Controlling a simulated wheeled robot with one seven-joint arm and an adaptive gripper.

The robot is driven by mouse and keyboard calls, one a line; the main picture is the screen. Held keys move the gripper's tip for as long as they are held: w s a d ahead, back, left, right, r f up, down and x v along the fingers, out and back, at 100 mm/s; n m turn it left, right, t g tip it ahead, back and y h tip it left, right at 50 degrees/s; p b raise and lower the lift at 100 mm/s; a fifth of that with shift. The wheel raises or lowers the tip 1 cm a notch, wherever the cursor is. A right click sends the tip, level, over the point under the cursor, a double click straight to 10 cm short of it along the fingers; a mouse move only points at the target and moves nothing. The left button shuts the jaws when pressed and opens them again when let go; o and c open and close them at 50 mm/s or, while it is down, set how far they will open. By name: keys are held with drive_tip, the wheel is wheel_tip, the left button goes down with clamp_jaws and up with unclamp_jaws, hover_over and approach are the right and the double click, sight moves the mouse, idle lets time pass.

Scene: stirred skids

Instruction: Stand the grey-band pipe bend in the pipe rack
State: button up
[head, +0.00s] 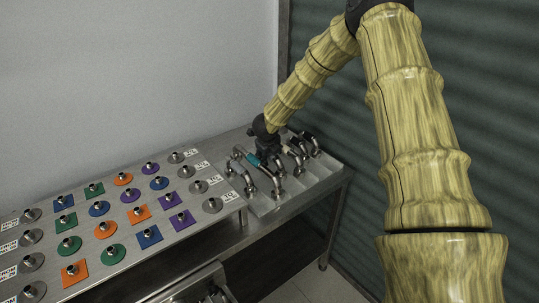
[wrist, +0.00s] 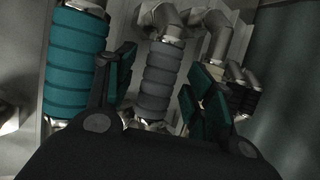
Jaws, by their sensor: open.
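The grey-band pipe bend (wrist: 160,78) lies between the two fingers of my gripper (wrist: 163,85) in the wrist view. The fingers are open, one on each side of it, and I cannot tell whether they touch it. In the head view my gripper (head: 268,145) is low over the steel tray (head: 265,206) of pipe bends and hides the grey band. A teal-band pipe bend (head: 254,161) lies left of it; it also shows in the wrist view (wrist: 75,62). At the bottom edge a partly cut-off metal holder (head: 190,291) shows; I cannot tell whether it is the pipe rack.
More pipe bends (head: 304,141) lie close on the right in the tray. A steel board (head: 200,226) with rows of coloured squares, discs and studs fills the left of the bench. A grey wall stands behind and a dark corrugated shutter (head: 460,60) on the right.

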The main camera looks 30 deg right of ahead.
drive_tip(key=v, duration=1.1)
drive_tip(key=shift+r, duration=0.35)
drive_tip(key=shift+a, duration=0.15)
idle(2.3)
